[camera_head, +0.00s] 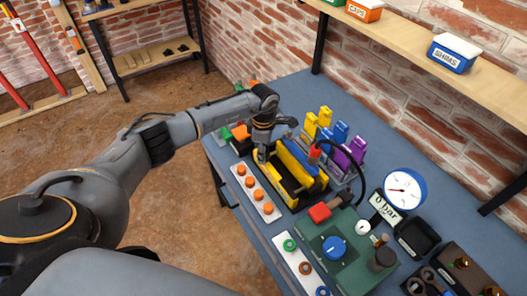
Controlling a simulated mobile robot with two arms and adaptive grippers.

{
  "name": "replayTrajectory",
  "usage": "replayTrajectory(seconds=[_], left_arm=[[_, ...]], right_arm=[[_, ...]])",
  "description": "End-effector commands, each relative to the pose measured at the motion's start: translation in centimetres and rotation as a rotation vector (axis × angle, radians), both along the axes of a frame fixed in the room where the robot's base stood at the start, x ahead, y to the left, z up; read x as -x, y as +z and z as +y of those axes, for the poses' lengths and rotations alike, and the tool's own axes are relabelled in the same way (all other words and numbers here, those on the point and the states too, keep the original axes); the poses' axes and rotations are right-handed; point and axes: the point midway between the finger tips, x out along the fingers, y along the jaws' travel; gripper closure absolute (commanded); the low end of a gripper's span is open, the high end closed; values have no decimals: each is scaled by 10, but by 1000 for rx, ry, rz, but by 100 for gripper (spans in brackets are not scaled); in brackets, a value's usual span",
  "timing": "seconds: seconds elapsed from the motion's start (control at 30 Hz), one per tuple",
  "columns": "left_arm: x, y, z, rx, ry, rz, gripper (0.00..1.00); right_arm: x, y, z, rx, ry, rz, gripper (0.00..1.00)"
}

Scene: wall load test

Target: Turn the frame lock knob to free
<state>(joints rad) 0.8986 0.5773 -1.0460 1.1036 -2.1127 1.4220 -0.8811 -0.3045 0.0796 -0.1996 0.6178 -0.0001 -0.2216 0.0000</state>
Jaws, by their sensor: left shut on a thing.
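A yellow and black frame (309,196) with a blue bar across it stands on the blue bench. My left gripper (262,152) points down at the frame's back left end, with its fingers closed there. The frame lock knob is hidden by the fingers, so its setting cannot be read. A separate blue round knob (334,248) sits on a green unit in front of the frame. My right gripper is not in view.
A white strip with orange buttons (257,194) lies left of the frame. Yellow, blue and purple blocks (341,135) stand behind it. A black hose arches beside the frame. A dial gauge (404,188), with a "0 bar" sign, stands right. A wooden shelf (480,75) overhangs the back.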

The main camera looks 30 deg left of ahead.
Motion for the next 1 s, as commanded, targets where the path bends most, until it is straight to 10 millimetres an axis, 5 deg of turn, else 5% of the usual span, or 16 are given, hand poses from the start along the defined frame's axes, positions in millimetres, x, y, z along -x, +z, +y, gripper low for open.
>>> replayTrajectory(seconds=[0.47,1.0], left_arm=[[0,-3,0,-1,138,1,93],[1,-4,0,-2,630,3,93]], right_arm=[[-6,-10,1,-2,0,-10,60],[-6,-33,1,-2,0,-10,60]])
